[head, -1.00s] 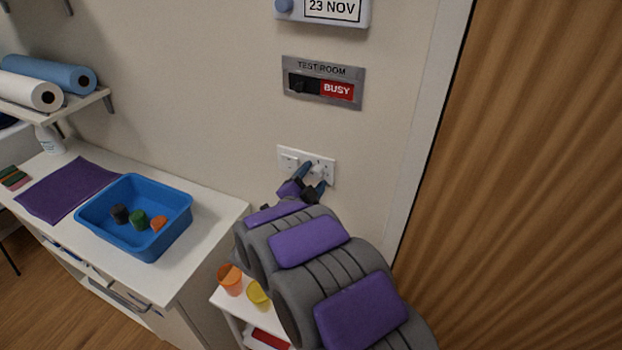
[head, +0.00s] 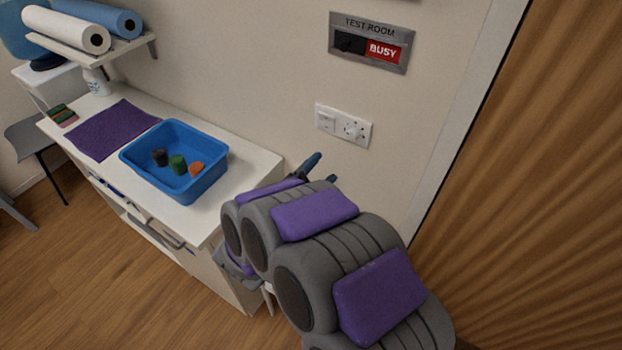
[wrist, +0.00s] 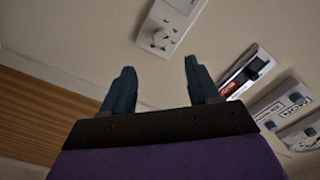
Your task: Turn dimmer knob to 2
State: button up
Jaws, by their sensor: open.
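The white wall plate (head: 319,106) carries a rocker switch (head: 326,121) on its left and the round white dimmer knob (head: 351,130) on its right. Dark marks ring the knob; they are too small to read, so its setting cannot be told. The knob also shows in the wrist view (wrist: 161,39), beyond the fingertips and clear of them. My gripper (head: 320,168) is below the plate in the head view, apart from it. In the wrist view my gripper (wrist: 159,68) is open, with nothing between its two dark blue fingers.
A TEST ROOM sign (head: 371,42) with a BUSY slider is above the plate. A wooden door (head: 540,200) is at right. A white counter (head: 205,219) at left bears a blue tray (head: 140,161) with small pieces and a purple mat (head: 108,130).

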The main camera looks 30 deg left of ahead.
jog(key=shift+s+a, duration=0.15)
jog(key=shift+s, duration=1.75)
